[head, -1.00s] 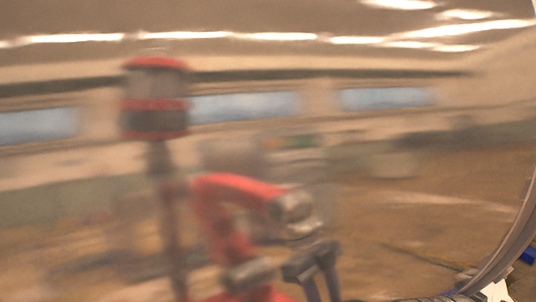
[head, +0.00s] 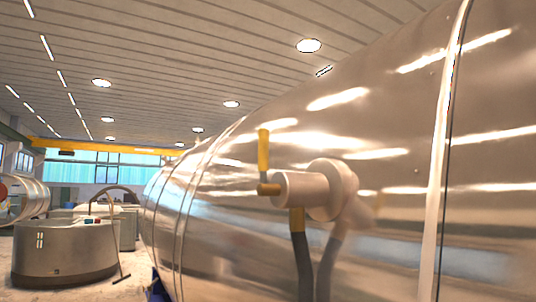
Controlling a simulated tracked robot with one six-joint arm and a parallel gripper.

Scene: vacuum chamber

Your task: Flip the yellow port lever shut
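The yellow lever (head: 263,152) stands upright on a small brass-coloured valve piece (head: 268,189) at the outer end of a port. The port (head: 302,187) is a pale stub with a round flange, sticking out sideways from the shiny curved chamber wall (head: 390,130). A dark hose with a yellow upper end (head: 299,245) hangs below the port. Its mirror image shows in the wall beside it. My gripper is not in view, and nothing is seen touching the lever.
The polished chamber fills the right side and runs back to the middle. A grey round-sided cabinet (head: 65,255) stands on the floor at the left, with a thin hooped pipe (head: 118,215) by it. Another shiny cylinder (head: 22,200) is at the far left. Open floor lies between.

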